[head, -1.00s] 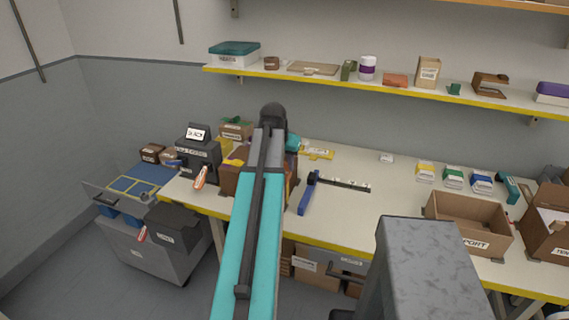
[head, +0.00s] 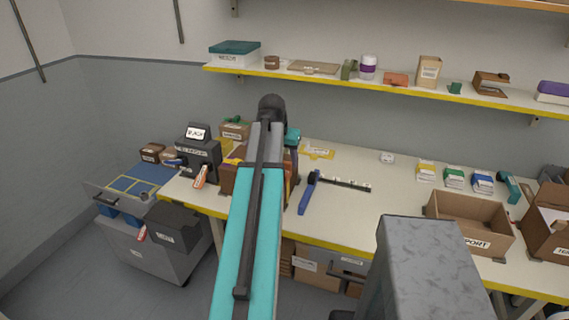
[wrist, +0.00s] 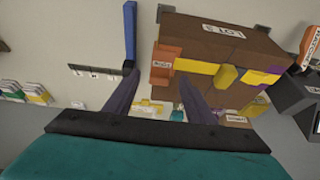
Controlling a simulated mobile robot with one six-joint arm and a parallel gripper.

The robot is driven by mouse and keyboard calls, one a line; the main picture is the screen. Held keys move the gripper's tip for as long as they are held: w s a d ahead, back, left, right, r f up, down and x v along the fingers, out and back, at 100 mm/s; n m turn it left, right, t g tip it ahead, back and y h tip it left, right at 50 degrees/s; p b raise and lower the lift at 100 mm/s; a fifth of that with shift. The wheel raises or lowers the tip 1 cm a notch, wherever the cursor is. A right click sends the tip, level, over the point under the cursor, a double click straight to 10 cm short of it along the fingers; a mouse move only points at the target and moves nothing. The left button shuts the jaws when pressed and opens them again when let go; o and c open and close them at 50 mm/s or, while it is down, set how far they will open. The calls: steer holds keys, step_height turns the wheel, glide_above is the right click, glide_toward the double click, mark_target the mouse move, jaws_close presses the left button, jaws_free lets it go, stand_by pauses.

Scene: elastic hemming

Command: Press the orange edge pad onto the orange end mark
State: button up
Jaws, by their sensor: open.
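An orange piece (wrist: 165,62) with a small white label sits at the left corner of a brown block (wrist: 220,40) in the wrist view. I cannot tell whether it is the edge pad or the end mark. A yellow strip (wrist: 196,67) runs beside it along the block's edge, with a raised yellow tab (wrist: 228,76) and purple patches. My gripper (wrist: 158,78) is open, its two dark fingers apart, with nothing seen between the tips. The orange piece lies just beyond them. In the head view my arm hides most of the brown block (head: 245,178).
A blue-handled tool (head: 308,193) with a dark rail lies right of the block on the bench (head: 365,215). A dark machine (head: 197,158) stands left. A cardboard box (head: 468,222) and small cartons stand right. The bench middle is largely clear.

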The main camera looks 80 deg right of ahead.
steer(key=b+v, duration=0.2)
steer(key=v, duration=0.9)
steer(key=shift+w+a, duration=0.1)
steer(key=shift+w, duration=0.05)
stand_by(0.5)
